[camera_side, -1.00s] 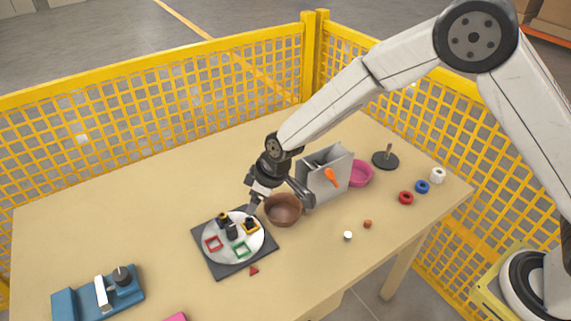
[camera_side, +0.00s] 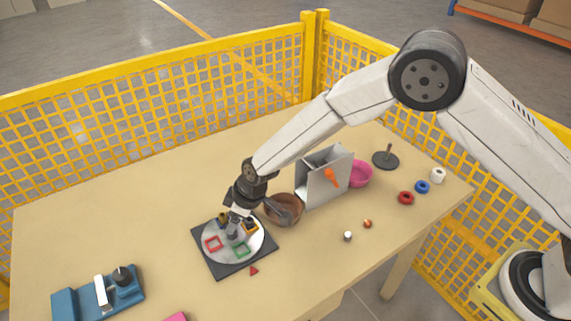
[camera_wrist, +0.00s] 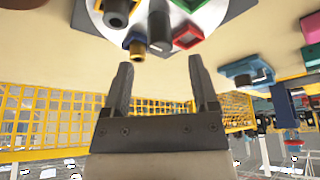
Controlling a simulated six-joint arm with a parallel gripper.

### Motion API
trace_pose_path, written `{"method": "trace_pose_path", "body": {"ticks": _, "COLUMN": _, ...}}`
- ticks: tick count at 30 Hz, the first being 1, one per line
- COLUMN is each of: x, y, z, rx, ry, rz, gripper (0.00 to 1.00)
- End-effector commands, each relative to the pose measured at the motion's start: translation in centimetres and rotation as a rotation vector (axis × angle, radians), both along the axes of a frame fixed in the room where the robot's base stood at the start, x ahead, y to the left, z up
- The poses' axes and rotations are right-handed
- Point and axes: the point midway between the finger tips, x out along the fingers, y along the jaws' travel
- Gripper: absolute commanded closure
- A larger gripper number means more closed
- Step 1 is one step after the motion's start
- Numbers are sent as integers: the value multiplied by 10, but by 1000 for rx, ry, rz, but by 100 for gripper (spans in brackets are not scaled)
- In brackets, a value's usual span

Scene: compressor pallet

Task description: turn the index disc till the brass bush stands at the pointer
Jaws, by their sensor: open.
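The pale index disc (camera_side: 226,252) lies on a dark square plate (camera_side: 222,270), and its rim shows at the top of the wrist view (camera_wrist: 150,50). It carries red (camera_side: 213,243), green (camera_side: 241,249) and yellow (camera_side: 251,228) frames. The brass bush (camera_side: 222,217) stands near the disc's back edge, in a blue frame in the wrist view (camera_wrist: 137,53). A red triangle (camera_side: 253,271), apparently the pointer, lies by the plate's front edge. My gripper (camera_wrist: 160,68) is open and empty, low over the disc, close to the post.
A brown bowl (camera_side: 283,212) stands right of the plate, close to my wrist. Behind it are a grey bin (camera_side: 320,190) and a pink bowl (camera_side: 360,174). A blue fixture (camera_side: 75,304) stands at front left. Yellow mesh fencing (camera_side: 150,120) borders the table; its left back is clear.

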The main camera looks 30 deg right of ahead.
Motion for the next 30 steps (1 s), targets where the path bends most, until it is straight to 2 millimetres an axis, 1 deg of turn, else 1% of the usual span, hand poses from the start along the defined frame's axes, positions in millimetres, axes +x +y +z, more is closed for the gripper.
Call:
{"method": "trace_pose_path", "body": {"ticks": 1, "x": 1, "y": 2, "z": -6, "rx": -1, "ry": 1, "rz": 0, "gripper": 24}}
{"method": "trace_pose_path", "body": {"ticks": 7, "x": 7, "y": 7, "z": -25, "rx": -1, "ry": 1, "rz": 0, "gripper": 24}}
{"method": "trace_pose_path", "body": {"ticks": 15, "x": 12, "y": 13, "z": -43, "rx": -1, "ry": 0, "rz": 1, "gripper": 24}}
{"method": "trace_pose_path", "body": {"ticks": 21, "x": 14, "y": 14, "z": -47, "rx": 0, "ry": 0, "rz": 0, "gripper": 24}}
{"method": "trace_pose_path", "body": {"ticks": 28, "x": 14, "y": 14, "z": -47, "rx": 0, "ry": 0, "rz": 0, "gripper": 24}}
{"method": "trace_pose_path", "body": {"ticks": 29, "x": 14, "y": 14, "z": -47, "rx": 0, "ry": 0, "rz": 0, "gripper": 27}}
{"method": "trace_pose_path", "body": {"ticks": 30, "x": 14, "y": 14, "z": -47, "rx": -1, "ry": -1, "rz": 0, "gripper": 40}}
